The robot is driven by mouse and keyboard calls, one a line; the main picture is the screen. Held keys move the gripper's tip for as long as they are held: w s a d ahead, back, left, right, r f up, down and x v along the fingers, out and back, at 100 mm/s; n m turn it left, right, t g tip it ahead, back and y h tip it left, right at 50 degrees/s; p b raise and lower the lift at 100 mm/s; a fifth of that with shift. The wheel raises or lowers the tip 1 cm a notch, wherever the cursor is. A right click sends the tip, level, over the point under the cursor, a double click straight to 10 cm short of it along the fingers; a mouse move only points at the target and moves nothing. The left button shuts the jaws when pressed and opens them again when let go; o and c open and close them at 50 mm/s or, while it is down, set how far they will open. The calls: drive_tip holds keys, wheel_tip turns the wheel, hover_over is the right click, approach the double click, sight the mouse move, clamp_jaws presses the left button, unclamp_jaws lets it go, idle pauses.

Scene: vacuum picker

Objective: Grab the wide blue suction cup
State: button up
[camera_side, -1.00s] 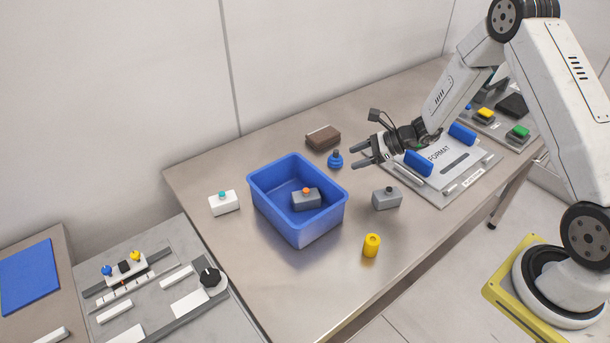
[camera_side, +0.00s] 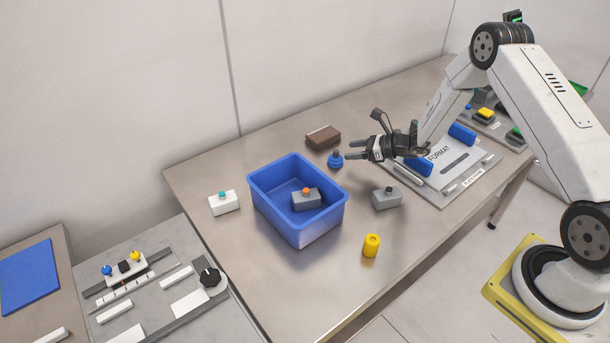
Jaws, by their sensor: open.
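The blue suction cup (camera_side: 335,161), with a dark top, stands upright on the metal table, just beyond the right back corner of the blue bin. My gripper (camera_side: 350,149) is open and empty. Its two fingers point left in the picture, and their tips show just right of the cup and slightly above it. The fingers appear apart from the cup. From this single view I cannot tell the exact height or depth gap between them.
The blue bin (camera_side: 256,205) holds a grey block with an orange top (camera_side: 306,200). A brown box (camera_side: 323,137) lies behind the cup. A grey block (camera_side: 386,199) and yellow cylinder (camera_side: 371,246) stand in front. A white block (camera_side: 224,203) is left of the bin.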

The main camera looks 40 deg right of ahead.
sight(336, 157)
drive_tip(key=shift+d+x, duration=0.2)
drive_tip(key=shift+x, duration=2.4)
drive_tip(key=shift+f, duration=0.15)
drive_tip(key=shift+c, duration=0.2)
clamp_jaws()
